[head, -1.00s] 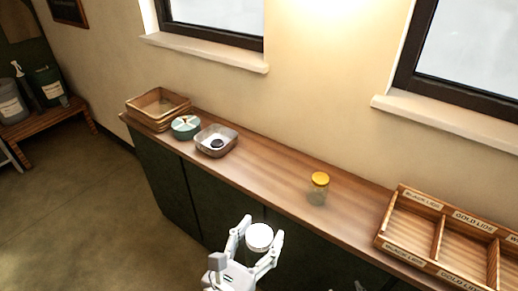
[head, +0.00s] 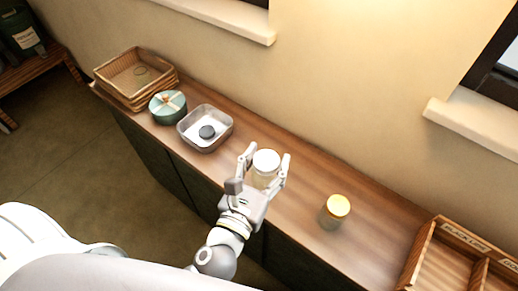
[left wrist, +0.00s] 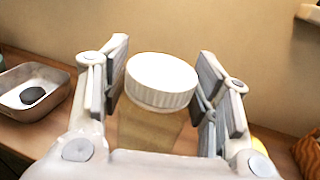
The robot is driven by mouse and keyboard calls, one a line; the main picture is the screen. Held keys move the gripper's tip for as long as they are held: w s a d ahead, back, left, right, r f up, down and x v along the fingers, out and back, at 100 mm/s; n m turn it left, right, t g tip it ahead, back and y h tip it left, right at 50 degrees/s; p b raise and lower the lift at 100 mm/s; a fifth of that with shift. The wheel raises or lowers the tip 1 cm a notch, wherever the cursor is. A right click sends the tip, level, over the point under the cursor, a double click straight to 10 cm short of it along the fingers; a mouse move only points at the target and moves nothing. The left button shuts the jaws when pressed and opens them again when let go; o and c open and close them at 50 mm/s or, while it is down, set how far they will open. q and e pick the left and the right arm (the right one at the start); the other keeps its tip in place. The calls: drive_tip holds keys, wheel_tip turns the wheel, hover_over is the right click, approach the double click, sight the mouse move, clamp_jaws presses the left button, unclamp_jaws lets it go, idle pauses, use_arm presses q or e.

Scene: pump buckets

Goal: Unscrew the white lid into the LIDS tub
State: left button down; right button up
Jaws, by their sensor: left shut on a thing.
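My left gripper (head: 266,172) is shut on a clear glass jar topped with a white lid (head: 265,162). In the left wrist view the ribbed white lid (left wrist: 161,80) sits on the jar (left wrist: 148,130), slightly tilted in the picture, between the two fingers (left wrist: 160,100). The jar is over the wooden counter; I cannot tell whether it touches it. A grey metal tub (head: 221,140) stands to the left on the counter with a black lid (head: 207,132) inside; no LIDS wording is readable on it. It also shows in the left wrist view (left wrist: 55,100). My right gripper is not in view.
A jar with a yellow lid (head: 336,208) stands on the counter to the right. A labelled wooden divided tray (head: 418,255) is at the right end. A green round tin (head: 167,108) and wicker baskets (head: 120,95) stand left of the tub. The counter behind the gripper is clear.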

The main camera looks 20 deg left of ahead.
use_arm(q)
drive_tip(key=w+a+f+b, duration=0.1)
drive_tip(key=w+f+b, duration=0.2)
drive_tip(key=f, duration=0.1)
drive_tip(key=w+a+f+b, duration=0.2)
drive_tip(key=w+f+b, duration=0.1)
drive_tip(key=w+f, duration=0.1)
drive_tip(key=w+a+f+b, duration=0.2)
drive_tip(key=w+f, duration=0.2)
drive_tip(key=shift+w+a+f+b, duration=0.15)
drive_tip(key=shift+a+b, duration=0.05)
drive_tip(key=shift+b, duration=0.2)
drive_tip(key=shift+f, duration=0.1)
drive_tip(key=c, duration=0.5)
unclamp_jaws()
drive_tip(key=shift+f, duration=0.1)
